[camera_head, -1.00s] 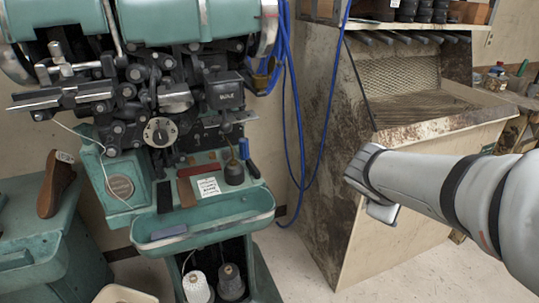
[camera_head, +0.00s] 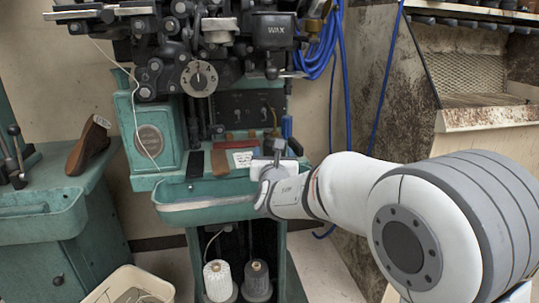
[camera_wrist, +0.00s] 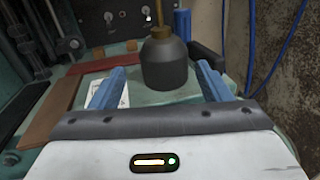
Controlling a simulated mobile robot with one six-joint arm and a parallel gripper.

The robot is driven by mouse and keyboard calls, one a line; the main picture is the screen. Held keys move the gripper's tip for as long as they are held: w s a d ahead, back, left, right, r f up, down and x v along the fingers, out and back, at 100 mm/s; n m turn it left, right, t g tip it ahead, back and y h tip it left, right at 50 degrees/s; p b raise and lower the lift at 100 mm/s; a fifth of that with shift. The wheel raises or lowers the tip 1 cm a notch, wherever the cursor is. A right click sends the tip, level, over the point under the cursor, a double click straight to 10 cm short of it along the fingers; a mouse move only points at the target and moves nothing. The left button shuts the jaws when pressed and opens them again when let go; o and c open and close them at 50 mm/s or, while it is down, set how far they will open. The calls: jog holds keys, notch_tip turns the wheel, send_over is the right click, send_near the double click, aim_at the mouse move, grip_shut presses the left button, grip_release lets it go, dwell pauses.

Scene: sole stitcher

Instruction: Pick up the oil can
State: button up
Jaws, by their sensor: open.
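The oil can (camera_wrist: 166,66) is a dark grey, rounded can with a brass-coloured neck. In the wrist view it stands upright on the green machine shelf (camera_wrist: 145,97), ahead of my gripper. My gripper (camera_wrist: 160,68) is open, with one blue finger to the left and one to the right of the can in the picture. I see no contact between the fingers and the can. In the head view my gripper (camera_head: 276,150) is over the shelf at the machine's front and hides most of the can.
A white paper card (camera_wrist: 109,92) and a reddish-brown bar (camera_wrist: 92,67) lie left of the can. A dark cylinder and a blue object (camera_head: 287,127) are to its right. The green tray (camera_head: 200,200) juts out below my gripper. Blue cables (camera_head: 347,80) hang at the right.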

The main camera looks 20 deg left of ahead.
jog(key=b+x, duration=0.1)
jog(key=x, duration=0.6)
jog(key=shift+w+d+f+b, duration=0.15)
jog(key=shift+w+b, duration=0.1)
jog(key=shift+b, duration=0.05)
jog(key=shift+c, duration=0.5)
jog(key=c, duration=0.6)
